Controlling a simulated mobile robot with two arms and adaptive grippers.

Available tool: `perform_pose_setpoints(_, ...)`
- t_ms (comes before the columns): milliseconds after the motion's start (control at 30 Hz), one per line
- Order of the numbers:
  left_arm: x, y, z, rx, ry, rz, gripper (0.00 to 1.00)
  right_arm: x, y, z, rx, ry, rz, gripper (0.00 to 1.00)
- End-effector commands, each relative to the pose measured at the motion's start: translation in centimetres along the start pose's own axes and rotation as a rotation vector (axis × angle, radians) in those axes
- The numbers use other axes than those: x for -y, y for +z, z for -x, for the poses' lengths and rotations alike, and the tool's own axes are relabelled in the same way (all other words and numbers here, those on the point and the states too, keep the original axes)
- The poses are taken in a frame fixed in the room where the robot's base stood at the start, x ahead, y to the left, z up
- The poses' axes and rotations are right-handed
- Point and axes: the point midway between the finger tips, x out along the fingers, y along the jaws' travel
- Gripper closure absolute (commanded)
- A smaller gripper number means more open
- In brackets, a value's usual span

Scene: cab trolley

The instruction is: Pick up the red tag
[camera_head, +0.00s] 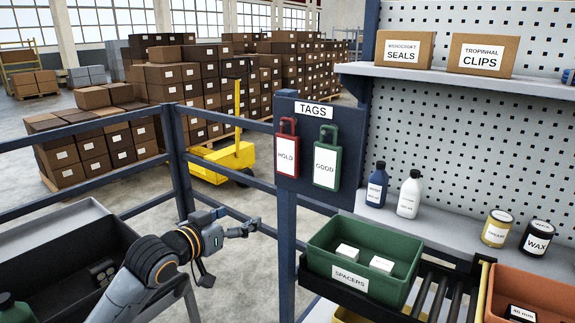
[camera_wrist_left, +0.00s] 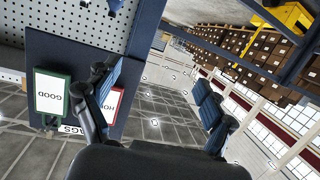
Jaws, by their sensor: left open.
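The red tag (camera_head: 287,140) reads HOLD and hangs on the left of the dark TAGS board (camera_head: 312,185). In the left wrist view the red tag (camera_wrist_left: 115,103) is partly hidden behind one finger. The green GOOD tag (camera_head: 326,160) hangs to its right on the same board; it also shows in the left wrist view (camera_wrist_left: 51,95). My left gripper (camera_head: 254,226) is open and empty, to the left of the board and lower than the red tag, apart from it. My right gripper is not in view.
Dark blue rails (camera_head: 100,180) run behind my left arm. A green SPACERS bin (camera_head: 340,262) sits below and right of the board. A blue bottle (camera_head: 376,187) and a white bottle (camera_head: 409,195) stand on the shelf. A yellow pallet truck (camera_head: 225,160) stands beyond the rails.

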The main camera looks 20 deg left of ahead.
Motion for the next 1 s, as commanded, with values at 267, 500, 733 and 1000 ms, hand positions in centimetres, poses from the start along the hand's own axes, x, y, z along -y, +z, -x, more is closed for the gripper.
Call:
perform_pose_setpoints(267, -5.3, -11.0, 5.9, -0.194, 0.126, -0.085, 0.17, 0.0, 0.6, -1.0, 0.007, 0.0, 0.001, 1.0)
perform_pose_setpoints(500, -6.2, -12.7, 2.6, -0.204, 0.136, -0.082, 0.17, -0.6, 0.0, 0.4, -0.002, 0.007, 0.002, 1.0)
perform_pose_setpoints(733, -6.6, -13.3, -1.1, -0.204, 0.133, -0.086, 0.17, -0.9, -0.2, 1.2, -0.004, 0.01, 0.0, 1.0)
perform_pose_setpoints(1000, -7.1, -14.1, -3.2, -0.203, 0.134, -0.086, 0.17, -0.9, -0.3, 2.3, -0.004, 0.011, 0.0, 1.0)
